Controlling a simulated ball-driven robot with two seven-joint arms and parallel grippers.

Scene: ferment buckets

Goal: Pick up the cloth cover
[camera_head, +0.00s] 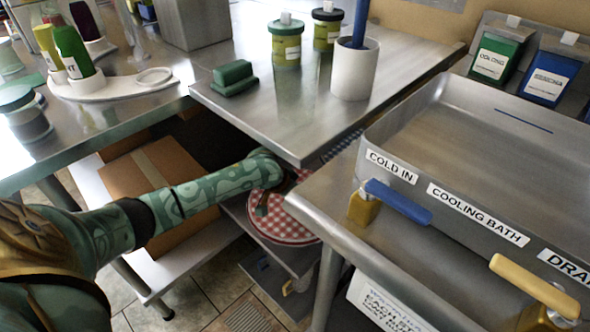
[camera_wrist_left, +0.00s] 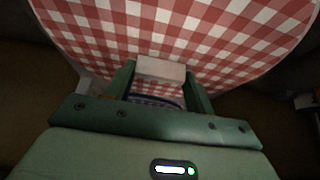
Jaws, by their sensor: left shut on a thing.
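The cloth cover (camera_head: 290,222) is red-and-white checked. It shows low under the steel table in the head view, partly hidden by my left arm and the table corner. It also fills the top of the left wrist view (camera_wrist_left: 180,30). My left gripper (camera_head: 264,207) reaches in under the table edge at the cover. In the left wrist view my left gripper (camera_wrist_left: 160,82) is shut on a pale block-like tab (camera_wrist_left: 160,68) at the cover's near edge. Whether the cover is lifted off what lies beneath cannot be told. My right gripper is not in view.
The steel tabletop (camera_head: 240,95) overhangs my left arm. The cooling bath (camera_head: 470,190) stands close at the right, with a blue lever (camera_head: 398,202) and a yellow lever (camera_head: 533,285). A cardboard box (camera_head: 150,185) sits on the shelf at the left. A blue checked cloth (camera_head: 343,143) shows behind the table corner.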

